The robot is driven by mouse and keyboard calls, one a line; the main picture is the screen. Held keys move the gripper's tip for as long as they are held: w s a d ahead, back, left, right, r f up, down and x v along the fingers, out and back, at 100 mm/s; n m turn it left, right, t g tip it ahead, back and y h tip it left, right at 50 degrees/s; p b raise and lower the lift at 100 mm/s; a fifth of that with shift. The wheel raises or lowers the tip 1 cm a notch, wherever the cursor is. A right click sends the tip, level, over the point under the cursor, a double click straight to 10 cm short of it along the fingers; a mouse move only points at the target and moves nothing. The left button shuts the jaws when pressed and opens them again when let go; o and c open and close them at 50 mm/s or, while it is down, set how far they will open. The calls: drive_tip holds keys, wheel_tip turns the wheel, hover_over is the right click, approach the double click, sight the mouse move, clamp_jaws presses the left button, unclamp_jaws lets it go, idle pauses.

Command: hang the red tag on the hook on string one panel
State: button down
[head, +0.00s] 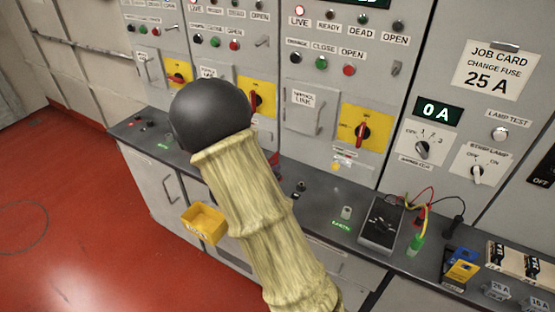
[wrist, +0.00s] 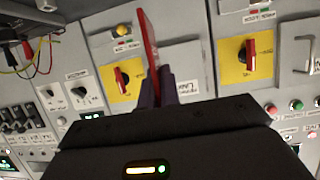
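The red tag (wrist: 149,48) shows nearly edge-on in the wrist view, standing up from between the dark fingers of my gripper (wrist: 157,88). The fingers are shut on its lower end. It is held in front of the panel fronts. In the head view, small metal hook-like pieces stick out on the panels, one (head: 397,68) at the right and one (head: 261,42) further left. I cannot read which panel is string one.
The panels carry red rotary handles on yellow plates (head: 366,127), lamps and push buttons. A grey counter (head: 310,205) runs below them, with a meter (head: 382,222), coloured leads and fuses at the right. A yellow bin (head: 204,224) hangs at its front. The red floor (head: 80,220) at left is clear.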

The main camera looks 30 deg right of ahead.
drive_tip(key=a+f+n+t+y+b, duration=0.1)
drive_tip(key=a+f+n+y, duration=0.3)
drive_tip(key=f, duration=0.6)
drive_tip(key=w+a+f+n+t+y+b, duration=0.1)
drive_tip(key=a+f+n+t+y+b, duration=0.1)
drive_tip(key=f, duration=0.9)
drive_tip(key=w+a+f+n+t+y+b, duration=0.1)
drive_tip(key=a+f+n+y, duration=0.4)
drive_tip(key=f, duration=0.6)
drive_tip(key=a+t+b, duration=0.1)
drive_tip(key=t, duration=0.1)
drive_tip(key=shift+w+a+n+t+y, duration=0.25)
drive_tip(key=shift+a+n+t+y, duration=0.05)
drive_tip(key=shift+a+n, duration=0.1)
drive_tip(key=shift+a, duration=0.1)
drive_tip(key=shift+s+a, duration=0.1)
drive_tip(key=shift+a, duration=0.05)
